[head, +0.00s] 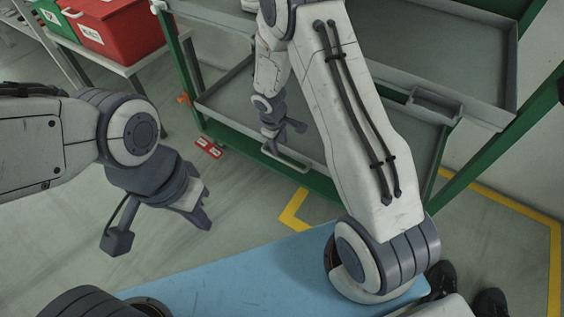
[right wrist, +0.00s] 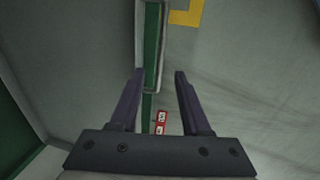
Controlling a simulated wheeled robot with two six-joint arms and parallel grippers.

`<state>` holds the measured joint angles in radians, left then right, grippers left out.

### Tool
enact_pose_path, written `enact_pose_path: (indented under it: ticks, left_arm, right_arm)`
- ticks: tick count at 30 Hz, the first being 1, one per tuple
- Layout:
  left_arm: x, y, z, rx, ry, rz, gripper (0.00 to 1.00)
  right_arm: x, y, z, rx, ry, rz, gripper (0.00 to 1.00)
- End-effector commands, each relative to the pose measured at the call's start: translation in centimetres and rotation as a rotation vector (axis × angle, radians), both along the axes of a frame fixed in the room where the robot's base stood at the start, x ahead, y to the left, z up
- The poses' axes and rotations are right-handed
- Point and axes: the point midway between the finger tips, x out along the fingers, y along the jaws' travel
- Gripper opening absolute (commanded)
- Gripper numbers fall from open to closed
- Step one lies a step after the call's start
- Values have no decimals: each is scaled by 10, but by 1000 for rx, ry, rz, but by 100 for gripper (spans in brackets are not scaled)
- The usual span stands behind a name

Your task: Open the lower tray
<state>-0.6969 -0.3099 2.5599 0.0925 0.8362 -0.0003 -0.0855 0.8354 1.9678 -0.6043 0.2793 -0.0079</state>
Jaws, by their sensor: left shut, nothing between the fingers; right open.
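The lower tray (head: 225,98) is grey and sits in a green rack, partly hidden behind my right arm. Its grey loop handle (head: 287,160) sticks out from the front edge. My right gripper (head: 271,146) is open just above the handle's left end. In the right wrist view, the handle (right wrist: 163,45) runs ahead of and between the two spread fingers (right wrist: 159,80), with no grip on it. My left gripper (head: 198,215) is shut and empty, over the floor left of the blue surface.
The upper tray (head: 465,45) with its own handle (head: 435,103) is above and to the right. Red labels (head: 208,147) are at the rack's lower left. A red bin (head: 115,30) and green bin (head: 62,18) stand on a side table. Floor before the rack is clear.

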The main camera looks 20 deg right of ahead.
Motion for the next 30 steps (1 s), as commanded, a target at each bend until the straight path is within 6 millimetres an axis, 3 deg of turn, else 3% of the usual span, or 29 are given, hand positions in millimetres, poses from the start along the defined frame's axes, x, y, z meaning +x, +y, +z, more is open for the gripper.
enact_pose_path:
  ticks: [6, 13, 18, 27, 28, 30]
  left_arm:
    - [0, 0, -25, 0, 0, 0, 0]
    - [0, 0, -43, 0, 0, 0, 0]
    - [0, 0, -48, 0, 0, 0, 0]
    - [0, 0, -47, 0, 0, 0, 0]
    - [0, 0, -47, 0, 0, 0, 0]
    - [0, 0, -47, 0, 0, 0, 0]
  right_arm:
    - [3, -6, -44, 0, 3, -2, 47]
    - [8, -11, -80, 1, 2, -2, 47]
    - [10, -13, -91, 0, 1, -1, 47]
    - [10, -14, -92, 0, 1, -1, 47]
    - [11, -14, -92, 0, 1, -1, 43]
    - [10, -14, -92, 0, 1, -1, 16]
